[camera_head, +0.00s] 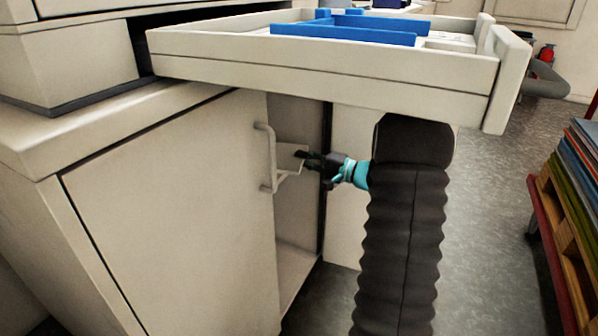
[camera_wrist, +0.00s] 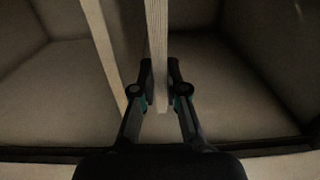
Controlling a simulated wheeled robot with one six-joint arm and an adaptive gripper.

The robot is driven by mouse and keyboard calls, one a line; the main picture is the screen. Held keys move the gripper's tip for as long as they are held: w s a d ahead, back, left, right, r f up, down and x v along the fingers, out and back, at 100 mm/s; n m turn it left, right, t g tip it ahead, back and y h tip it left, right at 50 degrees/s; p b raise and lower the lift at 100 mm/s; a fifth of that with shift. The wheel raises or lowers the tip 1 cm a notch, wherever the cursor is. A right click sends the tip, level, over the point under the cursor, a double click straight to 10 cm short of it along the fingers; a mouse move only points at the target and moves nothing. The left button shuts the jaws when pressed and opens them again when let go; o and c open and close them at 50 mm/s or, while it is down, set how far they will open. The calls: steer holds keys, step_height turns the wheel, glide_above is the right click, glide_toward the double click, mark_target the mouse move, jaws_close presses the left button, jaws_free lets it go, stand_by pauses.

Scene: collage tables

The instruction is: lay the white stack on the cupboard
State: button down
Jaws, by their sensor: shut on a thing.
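My gripper (camera_head: 302,157) reaches left from the dark column, in front of the cupboard's opening. In the wrist view my gripper (camera_wrist: 160,78) is shut on the white stack (camera_wrist: 157,35), a pale upright slab with fine lines along its edge. In the head view a small pale piece of the stack (camera_head: 290,160) shows at the fingertips, close to the door handle. Most of it is hard to make out there. The cupboard (camera_head: 60,135) is pale, with its worktop at the left. Its door (camera_head: 170,210) is ajar and the interior shows beside it.
A pale drawer or tray (camera_head: 320,75) with blue dividers (camera_head: 345,32) juts out above my arm. A pale upright edge (camera_wrist: 103,50) runs left of the stack in the wrist view. A wooden rack (camera_head: 575,215) of coloured sheets stands at the right. Grey floor is open between.

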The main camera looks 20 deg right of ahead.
steer(key=shift+w+a+f, duration=0.35)
steer(key=shift+w+a, duration=0.05)
steer(key=shift+a, duration=0.1)
steer(key=shift+f, duration=2)
steer(key=shift+f, duration=0.15)
steer(key=c, duration=1.2)
jaws_free()
